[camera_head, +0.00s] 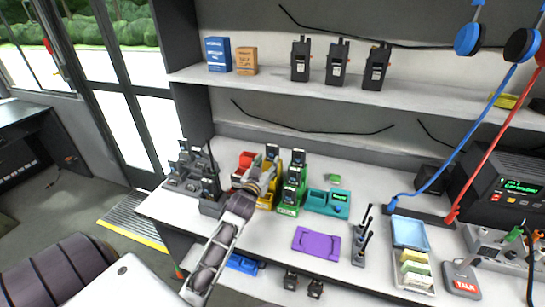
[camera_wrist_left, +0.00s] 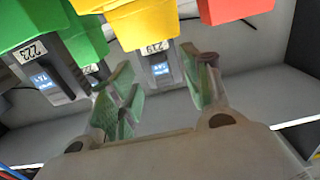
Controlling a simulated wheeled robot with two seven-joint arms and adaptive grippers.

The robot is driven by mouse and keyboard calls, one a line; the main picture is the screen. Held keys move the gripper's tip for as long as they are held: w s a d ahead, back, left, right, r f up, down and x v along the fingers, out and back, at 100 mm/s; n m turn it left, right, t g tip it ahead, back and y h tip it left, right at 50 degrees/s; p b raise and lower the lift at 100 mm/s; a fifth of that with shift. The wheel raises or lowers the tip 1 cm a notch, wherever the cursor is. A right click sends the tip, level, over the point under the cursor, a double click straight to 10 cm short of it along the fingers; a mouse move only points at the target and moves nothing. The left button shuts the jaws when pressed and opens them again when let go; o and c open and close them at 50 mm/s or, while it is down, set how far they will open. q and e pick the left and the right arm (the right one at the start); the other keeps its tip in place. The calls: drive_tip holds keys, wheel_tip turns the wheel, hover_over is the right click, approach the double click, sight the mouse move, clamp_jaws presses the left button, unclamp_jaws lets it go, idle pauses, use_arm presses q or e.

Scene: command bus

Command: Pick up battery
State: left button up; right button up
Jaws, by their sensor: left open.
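A dark battery (camera_wrist_left: 157,66) with a lit blue display and a tag reading 219 sits at the yellow bin (camera_wrist_left: 142,22) in the left wrist view. My left gripper (camera_wrist_left: 160,90) is open and empty; its green-padded fingers are on either side of this battery's end, just short of it or beside it. Another battery (camera_wrist_left: 42,75), tagged 223, sits at the green bin (camera_wrist_left: 75,25). In the head view my left gripper (camera_head: 260,180) is over the front of the yellow bin (camera_head: 265,200), partly hiding it. My right gripper does not show.
The red bin (camera_head: 247,160) and green bin (camera_head: 290,193) stand close on either side. A charger rack (camera_head: 210,205) is at left, a teal tray (camera_head: 327,203) and purple mat (camera_head: 316,242) at right. Radios (camera_head: 337,63) stand on the upper shelf (camera_head: 290,83).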

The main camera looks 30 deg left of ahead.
sight(272, 157)
use_arm(q)
drive_tip(key=shift+x, duration=1.1)
drive_tip(key=shift+w, duration=0.35)
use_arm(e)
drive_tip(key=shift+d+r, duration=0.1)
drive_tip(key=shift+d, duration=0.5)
use_arm(q)
drive_tip(key=c, duration=0.7)
clamp_jaws()
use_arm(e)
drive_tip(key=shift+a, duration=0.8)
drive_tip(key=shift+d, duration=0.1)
